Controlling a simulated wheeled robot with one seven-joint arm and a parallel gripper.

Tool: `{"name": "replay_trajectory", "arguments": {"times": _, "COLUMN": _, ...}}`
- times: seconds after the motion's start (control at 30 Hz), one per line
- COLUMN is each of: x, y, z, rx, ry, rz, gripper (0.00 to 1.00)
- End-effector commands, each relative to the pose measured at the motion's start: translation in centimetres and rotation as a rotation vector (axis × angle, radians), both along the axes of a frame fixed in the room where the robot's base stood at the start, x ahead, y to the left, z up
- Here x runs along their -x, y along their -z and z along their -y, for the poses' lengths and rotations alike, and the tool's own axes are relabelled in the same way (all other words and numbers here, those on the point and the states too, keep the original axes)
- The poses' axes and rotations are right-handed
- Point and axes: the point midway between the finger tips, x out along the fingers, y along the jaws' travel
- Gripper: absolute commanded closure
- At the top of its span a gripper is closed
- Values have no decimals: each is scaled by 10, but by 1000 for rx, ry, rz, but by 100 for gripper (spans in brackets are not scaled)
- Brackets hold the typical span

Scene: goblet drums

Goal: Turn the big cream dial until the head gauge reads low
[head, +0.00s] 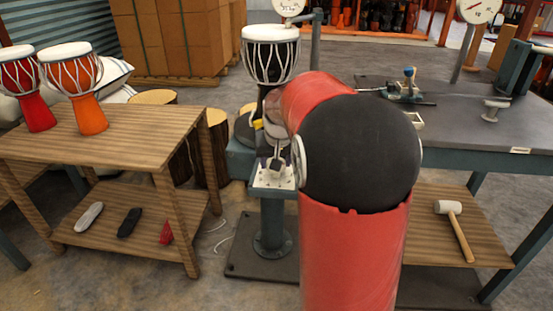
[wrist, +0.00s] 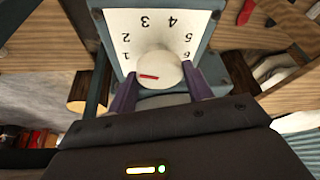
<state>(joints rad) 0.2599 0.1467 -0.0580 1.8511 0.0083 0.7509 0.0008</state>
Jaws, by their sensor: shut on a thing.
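The big cream dial (wrist: 165,70) sits on a white plate (wrist: 155,25) with numbers 1 to 6, upside down in the wrist view. Its red mark lies toward the left, a little below the 1. My gripper (wrist: 160,88) is shut on the dial, one purple finger on each side. In the head view the plate (head: 285,183) is partly hidden by my arm. A black drum (head: 270,62) stands behind it. A round gauge (head: 288,6) above the drum and another (head: 479,9) at the right are both cut off by the top edge; I cannot tell which is the head gauge.
A wooden table (head: 115,135) with two red and orange drums stands at the left. A grey workbench (head: 455,125) at the right holds a blue-knobbed tool (head: 408,85). A mallet (head: 453,220) lies on the shelf below. Cardboard boxes (head: 170,40) stand behind.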

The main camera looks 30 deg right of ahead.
Motion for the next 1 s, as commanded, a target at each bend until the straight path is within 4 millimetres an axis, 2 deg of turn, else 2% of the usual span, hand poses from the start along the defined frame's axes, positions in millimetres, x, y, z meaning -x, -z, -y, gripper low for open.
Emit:
{"name": "replay_trajectory", "arguments": {"times": 0.4, "x": -1, "y": 0, "z": -1, "rx": 0, "ry": 170, "rz": -1, "gripper": 73}}
{"name": "replay_trajectory", "arguments": {"times": 0.87, "x": -1, "y": 0, "z": -1, "rx": -2, "ry": 187, "rz": 0, "gripper": 73}}
{"name": "replay_trajectory", "arguments": {"times": 0.9, "x": -1, "y": 0, "z": -1, "rx": -2, "ry": 187, "rz": 0, "gripper": 49}}
{"name": "replay_trajectory", "arguments": {"times": 1.0, "x": -1, "y": 0, "z": -1, "rx": -1, "ry": 186, "rz": 0, "gripper": 35}}
